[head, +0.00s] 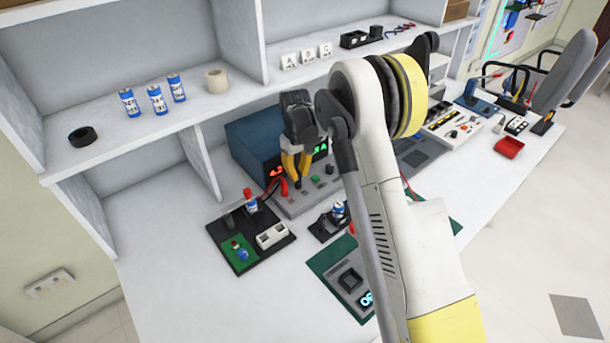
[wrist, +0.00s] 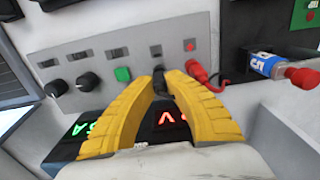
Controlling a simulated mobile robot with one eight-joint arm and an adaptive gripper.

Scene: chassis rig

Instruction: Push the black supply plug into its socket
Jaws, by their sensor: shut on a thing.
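My gripper (head: 298,178) points down at the grey panel (head: 320,200) in front of the blue supply box (head: 252,142). In the wrist view its yellow fingers (wrist: 168,76) are shut on the black plug (wrist: 159,82), of which only a small dark part shows between the tips. A dark socket-like fitting (wrist: 155,50) on the panel (wrist: 100,68) lies just beyond the tips. I cannot tell whether the plug touches it or is in it. A red plug (wrist: 198,72) with a red lead is close to the right finger.
The panel also bears black knobs (wrist: 88,81) and a green button (wrist: 122,74). A black board (head: 222,238) with a blue-and-red cylinder (head: 250,201) stands left of the panel. A green board (head: 330,262) lies in front. Shelves rise behind; the table's left front is clear.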

